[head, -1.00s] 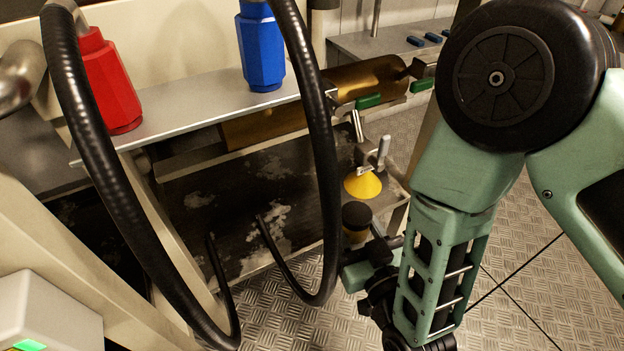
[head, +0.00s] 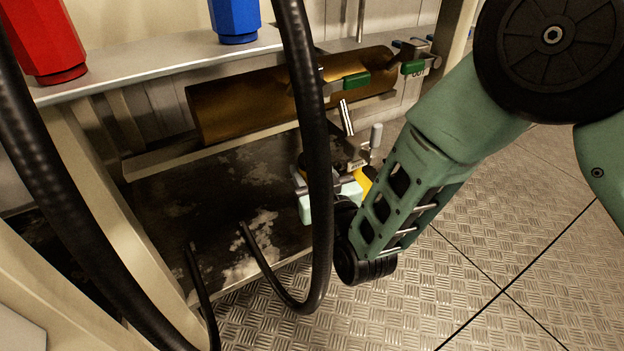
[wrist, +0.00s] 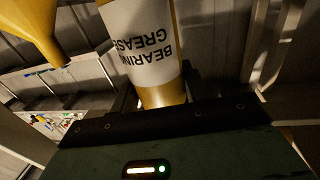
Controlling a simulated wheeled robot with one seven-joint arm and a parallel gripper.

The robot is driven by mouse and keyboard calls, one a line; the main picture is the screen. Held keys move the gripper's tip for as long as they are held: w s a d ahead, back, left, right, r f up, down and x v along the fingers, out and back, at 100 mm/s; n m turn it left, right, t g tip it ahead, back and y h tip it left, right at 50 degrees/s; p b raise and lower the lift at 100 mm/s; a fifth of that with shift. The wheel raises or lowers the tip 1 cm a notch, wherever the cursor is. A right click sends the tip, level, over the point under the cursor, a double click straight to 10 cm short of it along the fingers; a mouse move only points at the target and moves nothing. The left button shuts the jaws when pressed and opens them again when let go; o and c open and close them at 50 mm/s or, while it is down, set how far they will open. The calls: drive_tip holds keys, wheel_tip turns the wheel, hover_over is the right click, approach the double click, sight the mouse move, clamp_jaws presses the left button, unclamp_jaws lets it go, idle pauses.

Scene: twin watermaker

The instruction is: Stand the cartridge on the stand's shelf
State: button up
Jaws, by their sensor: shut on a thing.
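The cartridge (wrist: 145,50) is a yellow cylinder with a white label reading BEARING GREASE. In the wrist view it sits between the fingers of my gripper (wrist: 157,88), which is shut on it. In the head view my gripper (head: 328,190) is at the front right of the stand, over or near the edge of its dark lower shelf (head: 190,215). The black hose and my gripper hide most of the cartridge there, so I cannot tell whether it touches the shelf.
A yellow funnel (wrist: 35,30) is close to the cartridge; it is partly hidden in the head view (head: 364,181). A black hose (head: 316,150) loops in front of the stand. A brown cylinder (head: 250,100) lies above the shelf. The shelf's left and middle are clear.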

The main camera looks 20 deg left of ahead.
idle(0.3)
drive_tip(key=o, duration=1.3)
drive_tip(key=shift+f, duration=0.15)
drive_tip(key=shift+c, duration=0.2)
drive_tip(key=shift+s+d+r, duration=0.1)
drive_tip(key=shift+s+r, duration=0.05)
drive_tip(key=shift+r, duration=0.05)
drive_tip(key=p+v, duration=0.4)
drive_tip(key=v, duration=0.7)
drive_tip(key=shift+s+d+p, duration=0.25)
drive_tip(key=shift+d+p, duration=0.05)
drive_tip(key=shift+p, duration=0.1)
